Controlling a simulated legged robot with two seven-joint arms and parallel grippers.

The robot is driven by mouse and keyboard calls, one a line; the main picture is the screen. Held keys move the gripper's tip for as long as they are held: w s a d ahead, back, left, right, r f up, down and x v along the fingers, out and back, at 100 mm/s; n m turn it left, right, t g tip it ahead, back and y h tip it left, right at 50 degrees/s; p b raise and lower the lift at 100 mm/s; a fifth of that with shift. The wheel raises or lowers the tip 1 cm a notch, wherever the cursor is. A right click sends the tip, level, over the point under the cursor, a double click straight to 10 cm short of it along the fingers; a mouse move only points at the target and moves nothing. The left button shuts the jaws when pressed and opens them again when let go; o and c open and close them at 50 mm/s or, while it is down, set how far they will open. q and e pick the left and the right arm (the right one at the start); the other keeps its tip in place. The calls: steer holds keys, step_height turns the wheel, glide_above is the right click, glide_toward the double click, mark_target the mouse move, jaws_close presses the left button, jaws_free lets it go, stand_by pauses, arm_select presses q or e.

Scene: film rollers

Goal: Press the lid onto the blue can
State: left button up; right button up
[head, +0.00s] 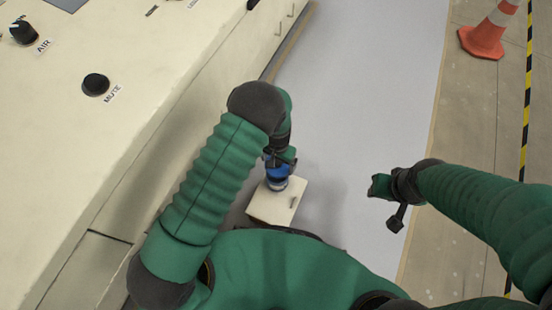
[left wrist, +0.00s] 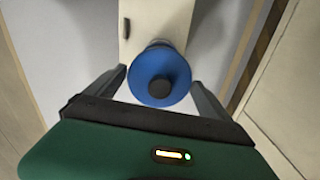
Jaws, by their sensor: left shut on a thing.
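The blue lid (left wrist: 160,65) is a round disc with a dark knob in its middle. My left gripper (left wrist: 158,77) is shut on it, one finger at each side, in the left wrist view. In the head view my left gripper (head: 279,158) is just above the blue can (head: 277,184), which stands on a small pale cabinet (head: 272,207). The lid covers most of the can in the left wrist view, so I cannot tell whether they touch. My right gripper (head: 379,187) hangs apart to the right; its jaws are too small to read.
A large cream console (head: 120,130) with knobs and labels fills the left side. Clear grey floor (head: 350,110) lies right of the cabinet. An orange traffic cone (head: 483,38) stands at the upper right, near a yellow and black floor stripe (head: 526,90).

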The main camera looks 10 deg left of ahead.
arm_select(q)
step_height(320, 180, down, 6)
steer(key=b, duration=0.4)
steer(key=shift+r, duration=0.15)
stand_by(0.6)
steer(key=shift+f+p, duration=0.2)
steer(key=shift+p, duration=0.4)
stand_by(1.3)
stand_by(0.3)
steer(key=o, duration=1)
steer(key=shift+s, duration=0.1)
steer(key=shift+o, duration=0.2)
